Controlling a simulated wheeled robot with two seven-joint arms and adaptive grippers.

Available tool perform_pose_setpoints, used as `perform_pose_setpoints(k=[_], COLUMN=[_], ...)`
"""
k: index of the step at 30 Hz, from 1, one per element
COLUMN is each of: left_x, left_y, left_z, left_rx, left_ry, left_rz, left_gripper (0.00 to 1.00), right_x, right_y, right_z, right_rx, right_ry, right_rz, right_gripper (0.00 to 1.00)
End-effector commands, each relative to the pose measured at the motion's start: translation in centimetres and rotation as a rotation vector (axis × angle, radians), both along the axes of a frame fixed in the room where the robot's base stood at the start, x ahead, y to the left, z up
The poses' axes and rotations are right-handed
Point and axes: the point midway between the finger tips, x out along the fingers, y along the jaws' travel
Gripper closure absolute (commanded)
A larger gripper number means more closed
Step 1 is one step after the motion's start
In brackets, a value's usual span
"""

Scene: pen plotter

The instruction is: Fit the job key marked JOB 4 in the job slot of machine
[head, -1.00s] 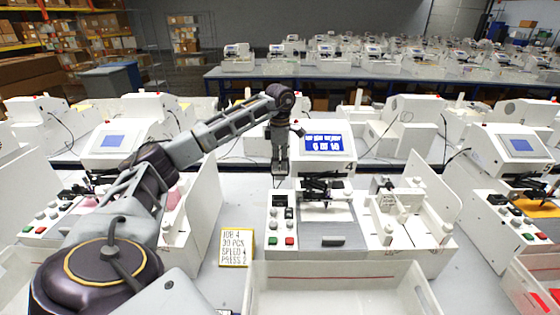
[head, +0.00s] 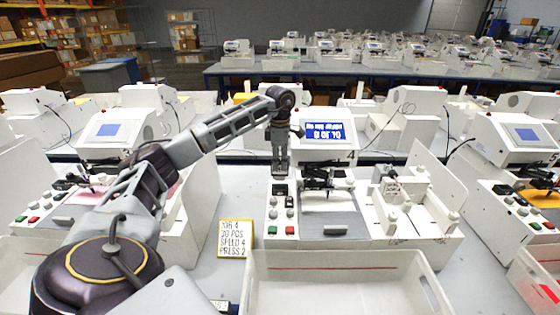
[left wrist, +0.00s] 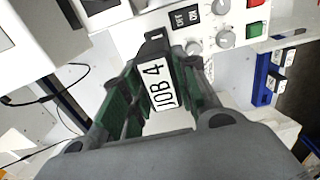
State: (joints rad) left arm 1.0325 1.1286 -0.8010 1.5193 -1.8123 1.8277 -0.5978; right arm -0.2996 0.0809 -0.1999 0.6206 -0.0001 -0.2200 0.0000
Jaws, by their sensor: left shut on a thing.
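The job key (left wrist: 157,88), a white plate lettered JOB 4 with a dark end, is between the fingers of my left gripper (left wrist: 150,100) in the left wrist view. The gripper is shut on it. In the head view my left gripper (head: 279,172) points down at the back of the control panel (head: 282,212) of machine 4 (head: 325,148). The key is too small to make out there. In the left wrist view the key's dark end is close to the panel (left wrist: 205,25). I cannot tell whether it touches or enters a slot. My right gripper is out of view.
A white bin (head: 345,262) is in front. A blue rack (left wrist: 264,75) with small white tags is beside the panel in the wrist view. Neighbouring machines (head: 522,150) stand on both sides.

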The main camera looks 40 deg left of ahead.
Motion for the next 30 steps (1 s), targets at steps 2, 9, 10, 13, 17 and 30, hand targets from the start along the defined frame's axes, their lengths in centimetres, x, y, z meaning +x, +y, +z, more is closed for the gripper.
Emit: perform_pose_setpoints(k=[2, 9, 10, 13, 17, 30], left_x=[0.0, 0.0, 0.0, 0.0, 0.0, 0.0], left_y=[0.0, 0.0, 0.0, 0.0, 0.0, 0.0], left_z=[-0.7, -2.0, -2.1, -2.5, -2.8, -2.8], left_rx=[0.000, 0.001, 0.001, 0.001, 0.000, 0.000], left_ry=[0.000, 0.001, 0.001, 0.001, 0.000, 0.000], left_rz=[0.000, 0.000, 0.000, 0.000, 0.000, 0.000], left_gripper=[0.92, 0.92, 0.92, 0.92, 0.92, 0.92], right_x=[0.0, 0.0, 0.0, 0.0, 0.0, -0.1], right_y=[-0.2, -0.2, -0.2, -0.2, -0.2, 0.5], right_z=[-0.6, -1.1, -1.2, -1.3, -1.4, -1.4], right_rx=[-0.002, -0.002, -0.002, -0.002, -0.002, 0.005], right_ry=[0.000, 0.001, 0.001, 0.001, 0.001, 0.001], right_rz=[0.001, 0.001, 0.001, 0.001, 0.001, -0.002], right_gripper=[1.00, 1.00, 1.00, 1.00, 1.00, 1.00])
